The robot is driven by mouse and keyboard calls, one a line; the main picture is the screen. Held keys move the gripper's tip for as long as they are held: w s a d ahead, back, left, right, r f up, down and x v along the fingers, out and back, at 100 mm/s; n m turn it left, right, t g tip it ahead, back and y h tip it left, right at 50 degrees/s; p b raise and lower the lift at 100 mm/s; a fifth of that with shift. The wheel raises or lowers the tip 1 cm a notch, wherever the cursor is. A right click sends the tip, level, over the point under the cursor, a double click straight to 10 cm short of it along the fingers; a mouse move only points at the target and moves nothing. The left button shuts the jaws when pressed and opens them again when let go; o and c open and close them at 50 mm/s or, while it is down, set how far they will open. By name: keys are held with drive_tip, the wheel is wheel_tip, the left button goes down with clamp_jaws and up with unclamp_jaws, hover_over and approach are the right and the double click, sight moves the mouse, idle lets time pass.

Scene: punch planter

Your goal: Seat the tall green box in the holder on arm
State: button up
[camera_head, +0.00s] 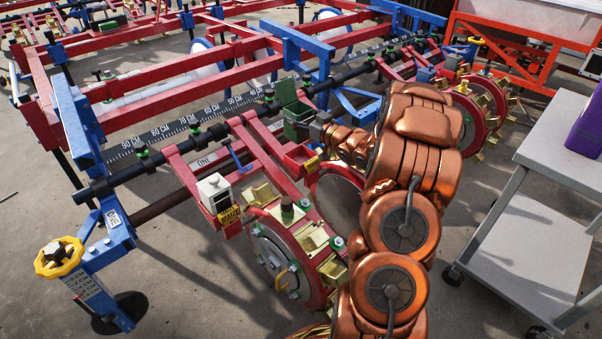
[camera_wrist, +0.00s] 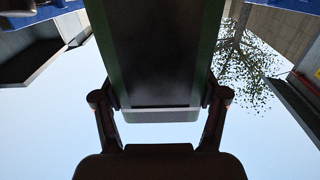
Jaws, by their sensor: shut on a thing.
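The tall green box (camera_head: 291,116) stands roughly upright above the red arms of the planter frame. My gripper (camera_head: 315,131) is shut on its right side. In the wrist view the green box (camera_wrist: 154,55) fills the middle between both fingers, with its dark face toward the camera. A red holder (camera_head: 298,157) with a yellow label sits on an arm just below the box. I cannot tell whether the box's bottom touches anything there. The frame's blue and red parts partly surround the box in the head view.
A white box (camera_head: 214,188) with a yellow label sits on the neighbouring arm to the left. A planter wheel (camera_head: 283,262) is below. A dark bar with a centimetre scale (camera_head: 193,122) runs behind. A grey cart (camera_head: 551,140) with a purple object (camera_head: 586,125) stands at right.

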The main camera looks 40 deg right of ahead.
drive_tip(key=shift+s+d+f, duration=0.2)
drive_tip(key=shift+s+f, duration=0.05)
drive_tip(key=shift+f, duration=0.4)
wheel_tip(320, 180, down, 9)
drive_tip(key=b, duration=0.4)
drive_tip(key=shift+f, duration=0.2)
drive_tip(key=shift+f, duration=0.1)
drive_tip(key=o, duration=1.4)
drive_tip(key=shift+c, duration=0.2)
drive_tip(key=shift+s, duration=0.2)
drive_tip(key=s+d+p, duration=0.1)
drive_tip(key=s+p, duration=0.2)
drive_tip(key=s, duration=0.8)
drive_tip(key=shift+s+d, duration=0.25)
drive_tip(key=shift+d, duration=0.05)
